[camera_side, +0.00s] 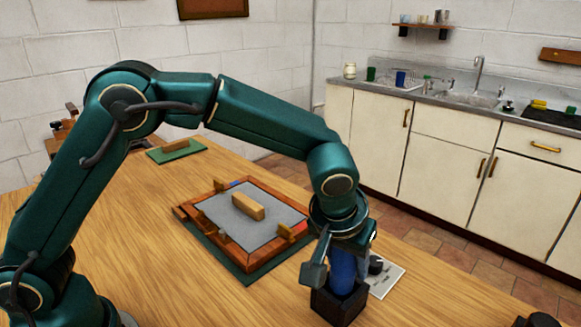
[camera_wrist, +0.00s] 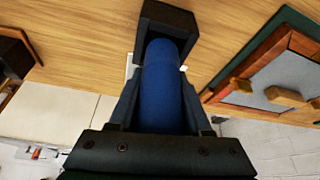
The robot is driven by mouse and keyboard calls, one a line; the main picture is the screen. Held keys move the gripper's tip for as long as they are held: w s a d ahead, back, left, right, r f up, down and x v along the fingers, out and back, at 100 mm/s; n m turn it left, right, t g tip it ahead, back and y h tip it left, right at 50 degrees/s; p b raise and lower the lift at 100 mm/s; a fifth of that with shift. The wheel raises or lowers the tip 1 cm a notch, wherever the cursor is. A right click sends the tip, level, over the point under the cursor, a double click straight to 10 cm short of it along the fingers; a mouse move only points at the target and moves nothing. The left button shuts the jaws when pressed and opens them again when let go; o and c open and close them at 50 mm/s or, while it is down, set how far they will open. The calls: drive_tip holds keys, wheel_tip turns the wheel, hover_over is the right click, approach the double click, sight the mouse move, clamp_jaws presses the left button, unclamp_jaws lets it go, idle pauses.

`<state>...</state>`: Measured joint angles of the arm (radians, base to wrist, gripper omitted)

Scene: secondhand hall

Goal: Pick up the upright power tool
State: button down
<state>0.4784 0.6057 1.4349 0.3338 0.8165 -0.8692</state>
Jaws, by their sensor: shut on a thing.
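The upright power tool (camera_side: 342,270) has a blue cylindrical body and a wide black block at its lower end. In the side view it stands upright at the front right of the table, its black end at or close to the tabletop; I cannot tell whether it touches. My gripper (camera_side: 336,262) comes down over it from above and is shut on the blue body. In the wrist view the blue body (camera_wrist: 163,85) lies between my two fingers (camera_wrist: 160,108), with the black block at the far end.
A wooden-framed tray (camera_side: 183,212) with a grey surface and wooden blocks lies left of the tool on a green mat. A white card (camera_side: 392,278) with a dark item lies just right of the tool. Cream cabinets and a sink (camera_side: 470,97) stand behind. The front-left tabletop (camera_side: 190,290) is clear.

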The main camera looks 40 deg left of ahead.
wheel_tip(320, 180, up, 10)
drive_tip(key=shift+f, duration=0.1)
drive_tip(key=shift+s+a+f+n, duration=0.15)
drive_tip(key=shift+s+a+n, duration=0.05)
drive_tip(key=shift+n, duration=0.2)
drive_tip(key=s+a+n+g+y, duration=0.25)
drive_tip(key=a+n, duration=0.35)
drive_tip(key=a, duration=0.7)
drive_tip(key=s+a+n+g+y, duration=0.1)
drive_tip(key=s+a+n, duration=0.35)
drive_tip(key=a, duration=0.85)
drive_tip(key=shift+n+t, duration=0.25)
drive_tip(key=shift+n, duration=0.1)
drive_tip(key=shift+w+f, duration=0.2)
drive_tip(key=shift+f, duration=1)
drive_tip(key=shift+w+f, duration=0.2)
drive_tip(key=shift+f, duration=0.95)
drive_tip(key=shift+f, duration=1.1)
idle(0.3)
drive_tip(key=c, duration=1.1)
unclamp_jaws()
clamp_jaws()
